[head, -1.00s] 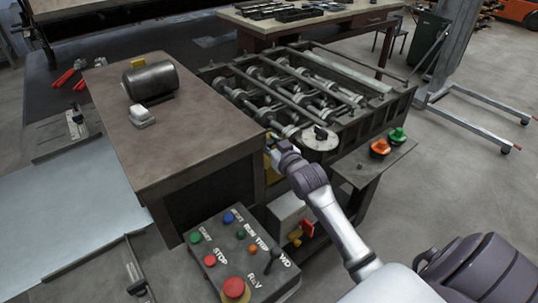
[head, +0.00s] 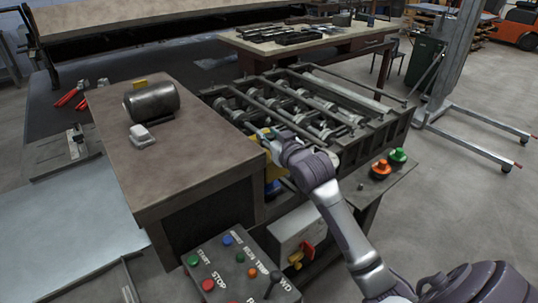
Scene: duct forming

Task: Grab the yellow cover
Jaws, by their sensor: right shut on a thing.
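The yellow cover (head: 279,154) is at the near left corner of the roller machine (head: 300,112), beside the brown-topped cabinet. My right gripper (head: 268,136) is at its top and shut on it. The fingers are small here and partly merge with the cover, so the exact hold is hard to see. A small blue part (head: 274,187) shows just below the cover. My left gripper is not in view.
The cabinet (head: 165,170) with a dark cylinder (head: 152,102) on top stands close on the left. A button panel (head: 240,268) is in front. Orange (head: 381,169) and green (head: 398,156) knobs stand to the right. Open floor lies further right.

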